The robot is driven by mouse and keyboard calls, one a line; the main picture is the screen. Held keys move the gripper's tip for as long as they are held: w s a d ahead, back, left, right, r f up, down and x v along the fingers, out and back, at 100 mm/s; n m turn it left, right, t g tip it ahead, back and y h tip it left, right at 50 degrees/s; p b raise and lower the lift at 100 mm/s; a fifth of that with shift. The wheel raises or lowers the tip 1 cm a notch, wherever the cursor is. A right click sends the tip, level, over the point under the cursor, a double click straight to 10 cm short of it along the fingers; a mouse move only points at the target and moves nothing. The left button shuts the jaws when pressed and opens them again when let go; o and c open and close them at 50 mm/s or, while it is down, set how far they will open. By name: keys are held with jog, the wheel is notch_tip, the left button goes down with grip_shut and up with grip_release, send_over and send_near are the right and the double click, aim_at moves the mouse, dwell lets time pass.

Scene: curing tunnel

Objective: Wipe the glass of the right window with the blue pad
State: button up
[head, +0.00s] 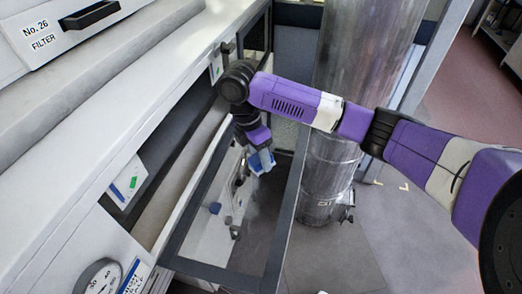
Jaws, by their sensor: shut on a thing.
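My gripper (258,148) hangs from the end of my purple and white arm, near the middle of the head view. It is shut on a blue pad (262,162) with a pale part beside it. The pad is over the far part of a dark-framed glass window (228,262), which stands out from the machine's side. I cannot tell if the pad touches the glass. Blue and grey shapes in the glass look like a reflection. My wrist hides part of the far frame.
The white machine (90,165) fills the left, with a black drawer handle (90,14) and a round gauge (98,279). A metal cylinder (365,60) stands behind my arm. Grey floor (400,245) lies open at the lower right.

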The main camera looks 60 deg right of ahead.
aim_at(242, 223)
jog(key=shift+s+a+f, duration=0.1)
jog(key=shift+s+a, duration=0.25)
jog(key=shift+a, duration=0.45)
jog(key=shift+s+a+r+p, duration=0.1)
jog(key=shift+s+a, duration=0.25)
jog(key=shift+a, duration=0.7)
jog(key=shift+s+a+r+p, duration=0.15)
jog(key=shift+s+a, duration=0.2)
jog(key=shift+a, duration=0.7)
jog(key=shift+s+a+f+p, duration=0.1)
jog(key=shift+s+a, duration=0.25)
jog(key=shift+a, duration=0.7)
jog(key=shift+s+a+f, duration=0.1)
jog(key=shift+s+a, duration=0.35)
jog(key=shift+a, duration=0.65)
jog(key=shift+s+a+f, duration=0.1)
jog(key=shift+s+a, duration=0.3)
jog(key=shift+a, duration=0.65)
jog(key=shift+s+a+f, duration=0.1)
jog(key=shift+s+a, duration=0.35)
jog(key=shift+a, duration=0.65)
jog(key=shift+s+a+r, duration=0.1)
jog(key=shift+s+a, duration=0.2)
jog(key=shift+a, duration=0.5)
jog(key=shift+s+a+r, duration=0.1)
jog(key=shift+s+a, duration=0.15)
jog(key=shift+a, duration=0.55)
jog(key=shift+v, duration=3.05)
